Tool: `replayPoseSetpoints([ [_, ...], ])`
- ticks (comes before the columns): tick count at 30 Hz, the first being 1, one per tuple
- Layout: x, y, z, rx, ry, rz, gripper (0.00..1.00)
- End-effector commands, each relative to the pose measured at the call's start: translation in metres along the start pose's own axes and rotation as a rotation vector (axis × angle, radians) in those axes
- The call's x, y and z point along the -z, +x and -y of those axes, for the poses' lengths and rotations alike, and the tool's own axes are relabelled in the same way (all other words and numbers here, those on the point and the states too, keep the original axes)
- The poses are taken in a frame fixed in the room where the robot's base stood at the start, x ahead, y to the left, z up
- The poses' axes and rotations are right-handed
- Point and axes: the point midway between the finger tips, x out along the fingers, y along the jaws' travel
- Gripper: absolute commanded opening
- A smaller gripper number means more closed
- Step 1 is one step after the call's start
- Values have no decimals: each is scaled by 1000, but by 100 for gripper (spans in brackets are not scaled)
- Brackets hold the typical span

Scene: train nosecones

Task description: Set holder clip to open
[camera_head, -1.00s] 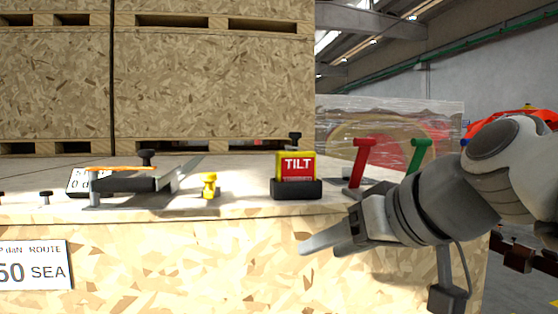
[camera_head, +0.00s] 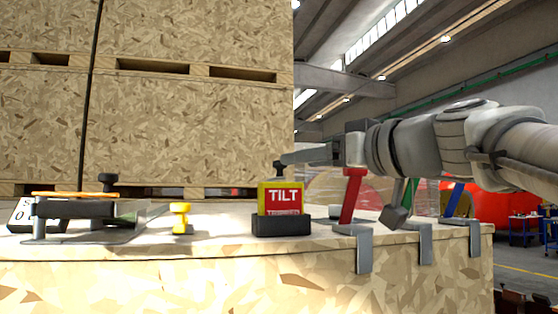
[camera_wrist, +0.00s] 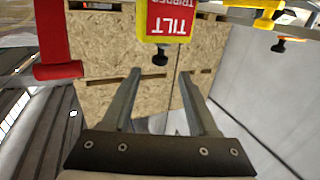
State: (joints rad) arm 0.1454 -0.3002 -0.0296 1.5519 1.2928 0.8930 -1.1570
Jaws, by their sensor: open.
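A yellow and red TILT indicator (camera_head: 281,198) stands upright in a black holder (camera_head: 282,225) on the crate top. A black knob (camera_head: 279,167), which looks like the holder's clip, sticks up behind the indicator's top. The knob (camera_wrist: 160,57) also shows in the wrist view, under the upside-down TILT label (camera_wrist: 172,18). My gripper (camera_head: 287,159) points left over the crate, its fingertips close to the knob in the head view. In the wrist view my gripper (camera_wrist: 160,75) is open and empty, the knob just beyond the gap between the fingers. Contact with the knob cannot be told.
A red clamp (camera_head: 350,196) stands right of the holder, beneath my arm; a blue clamp (camera_head: 455,200) is further right. A yellow knob-like piece (camera_head: 181,217) and a clipboard-like fixture with a black knob (camera_head: 108,182) are to the left. Tall stacked wooden crates (camera_head: 190,120) rise behind.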

Motion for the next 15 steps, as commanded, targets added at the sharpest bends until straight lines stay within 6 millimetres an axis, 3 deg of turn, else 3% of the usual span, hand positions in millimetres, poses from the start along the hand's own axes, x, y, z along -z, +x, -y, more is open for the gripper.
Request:
replayPoseSetpoints([
  [9, 2, 69, 0, 1, 2, 2, 60],
  [15, 2, 96, 0, 0, 1, 0, 60],
])
